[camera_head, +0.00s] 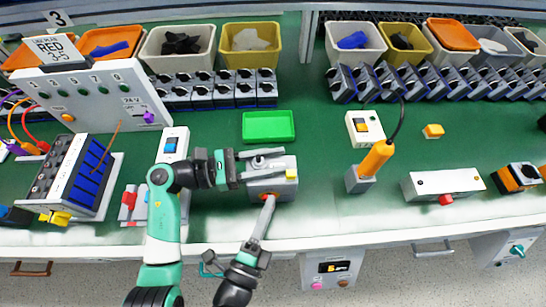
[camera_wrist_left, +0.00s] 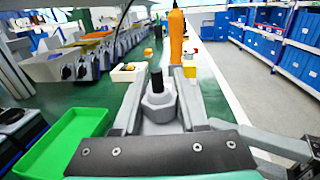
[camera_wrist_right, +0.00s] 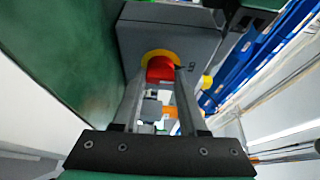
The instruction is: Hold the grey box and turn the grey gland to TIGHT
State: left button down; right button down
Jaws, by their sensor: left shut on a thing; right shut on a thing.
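The grey box (camera_head: 291,188) stands near the front edge of the green bench, with a small yellow part on its right side. The grey gland (camera_wrist_left: 158,106) is hexagonal with a black stem rising from it, in the left wrist view. My left gripper (camera_head: 262,162) reaches in from the left over the box, its fingers shut on the gland's two sides. My right gripper (camera_head: 268,202) comes from the front, its fingers shut on a red knob (camera_wrist_right: 160,68) with a yellow ring on the box's front face. No TIGHT mark is readable.
A green tray (camera_head: 268,126) lies behind the box. An orange-handled tool (camera_head: 376,158) stands in a grey block to the right, with a white switch box (camera_head: 365,127) behind it. A white unit with a red button (camera_head: 443,184) is further right. Bench between is clear.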

pick_arm(q)
jog(key=c, duration=0.8)
grip_release()
jog(key=shift+o, duration=0.2)
jog(key=shift+t, duration=0.3)
